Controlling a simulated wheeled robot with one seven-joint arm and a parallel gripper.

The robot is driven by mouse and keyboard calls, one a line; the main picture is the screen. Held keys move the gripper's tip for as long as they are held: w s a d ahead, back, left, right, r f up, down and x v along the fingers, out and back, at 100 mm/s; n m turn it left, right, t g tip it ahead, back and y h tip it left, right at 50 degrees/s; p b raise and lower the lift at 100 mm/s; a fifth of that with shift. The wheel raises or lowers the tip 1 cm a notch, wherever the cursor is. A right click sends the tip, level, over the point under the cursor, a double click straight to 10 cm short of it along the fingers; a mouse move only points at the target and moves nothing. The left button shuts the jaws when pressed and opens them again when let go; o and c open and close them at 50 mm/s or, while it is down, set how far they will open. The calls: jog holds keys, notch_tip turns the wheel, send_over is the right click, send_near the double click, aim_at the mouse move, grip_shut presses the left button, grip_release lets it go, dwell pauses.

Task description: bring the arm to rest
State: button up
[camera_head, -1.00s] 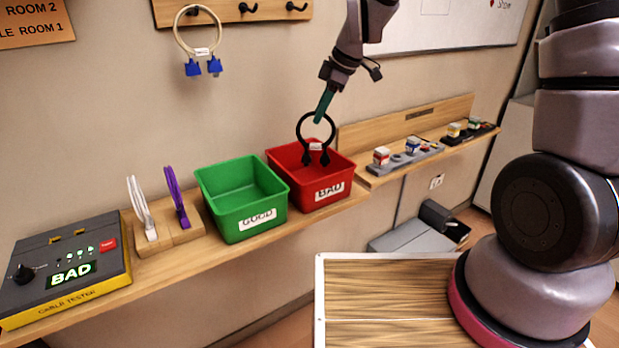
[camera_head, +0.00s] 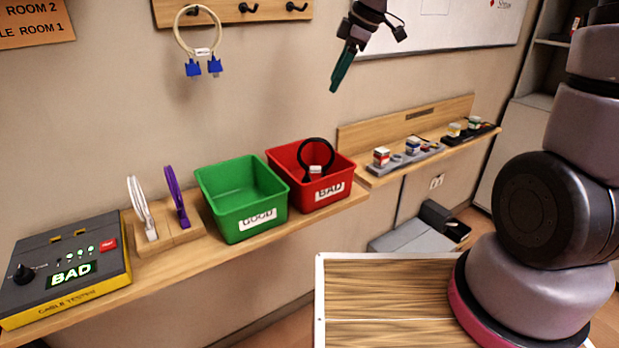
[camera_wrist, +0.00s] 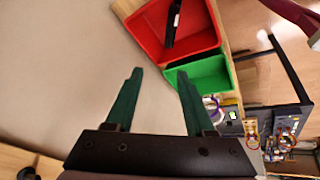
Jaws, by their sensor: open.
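My gripper (camera_head: 341,73) is in the air in front of the wall, above and a little right of the red bin marked BAD (camera_head: 323,192). Its green fingers are apart and empty in the wrist view (camera_wrist: 156,92). A black looped cable (camera_head: 317,155) stands in the red bin, its loop rising above the rim. The cable also shows in the red bin in the wrist view (camera_wrist: 173,22). The gripper is clear of the cable and the bin.
The green bin marked GOOD (camera_head: 243,226) sits left of the red one. Further left are a wooden stand (camera_head: 168,237) with white and purple cables and a cable tester (camera_head: 62,268) showing BAD. A beige cable (camera_head: 180,35) hangs from a hook.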

jog(key=shift+s+d+r, duration=0.1)
jog(key=shift+d+r, duration=0.1)
jog(key=shift+r, duration=0.25)
jog(key=s+d+r+m+t+h, duration=0.1)
jog(key=s+d+r+m, duration=0.3)
jog(key=s+d+m, duration=0.4)
jog(key=s+d+r+m+t+h, duration=0.1)
jog(key=s+d+r+m+t, duration=0.2)
jog(key=s+d+m, duration=0.6)
notch_tip(320, 180, up, 2)
jog(key=d+m, duration=0.2)
jog(key=m, duration=0.2)
jog(key=shift+s+d+r+m+t, duration=0.15)
jog(key=shift+s+d+m+t, duration=0.1)
jog(key=shift+d+m+t, duration=0.15)
